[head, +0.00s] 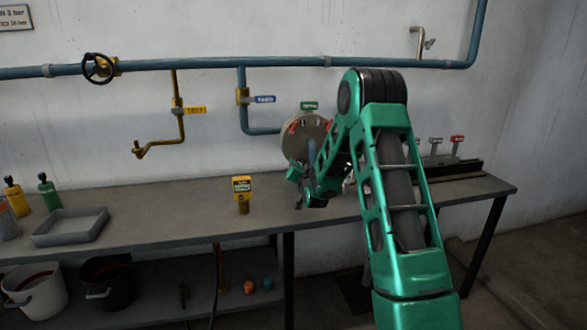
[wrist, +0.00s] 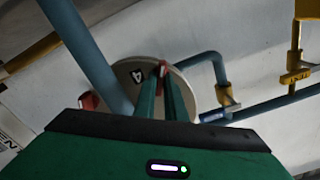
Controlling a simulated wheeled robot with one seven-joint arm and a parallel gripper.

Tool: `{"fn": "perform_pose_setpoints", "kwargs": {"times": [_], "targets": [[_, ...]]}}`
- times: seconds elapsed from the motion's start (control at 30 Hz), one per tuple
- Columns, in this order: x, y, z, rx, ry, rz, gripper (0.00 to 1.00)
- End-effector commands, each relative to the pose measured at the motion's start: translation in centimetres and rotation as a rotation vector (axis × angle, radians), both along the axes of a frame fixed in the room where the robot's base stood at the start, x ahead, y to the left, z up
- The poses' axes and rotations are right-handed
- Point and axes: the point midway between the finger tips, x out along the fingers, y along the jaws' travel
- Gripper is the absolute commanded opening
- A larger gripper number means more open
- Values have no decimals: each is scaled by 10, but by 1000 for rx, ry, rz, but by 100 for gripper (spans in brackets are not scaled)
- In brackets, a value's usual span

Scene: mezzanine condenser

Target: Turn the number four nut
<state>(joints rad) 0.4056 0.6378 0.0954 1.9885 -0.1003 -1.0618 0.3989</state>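A round pale flange plate (head: 304,140) with red nuts stands above the bench, partly hidden by my arm in the head view. In the wrist view the plate (wrist: 127,66) carries a black number 4. A red nut (wrist: 163,67) is right beside that number, at the tips of my gripper (wrist: 162,74). The two green fingers have a narrow gap between them; whether they press on the nut I cannot tell. Another red nut (wrist: 88,101) shows at the plate's left edge.
A blue pipe (wrist: 82,45) crosses close to the plate in the wrist view. Blue (head: 263,99) and yellow (head: 196,110) tagged valves hang left of the plate. A yellow device (head: 242,190) and a grey tray (head: 71,228) are on the bench (head: 150,215).

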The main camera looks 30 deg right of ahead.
Motion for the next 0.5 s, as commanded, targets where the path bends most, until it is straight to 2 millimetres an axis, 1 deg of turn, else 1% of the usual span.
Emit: {"fn": "perform_pose_setpoints", "kwargs": {"times": [0.03,0.07,0.1,0.37,0.5], "targets": [[-1,3,-7,7,14,4,20],[-1,3,-7,7,13,4,27],[-1,3,-6,6,11,4,29],[-1,1,-3,2,4,2,29],[-9,3,-2,1,4,1,29]]}}
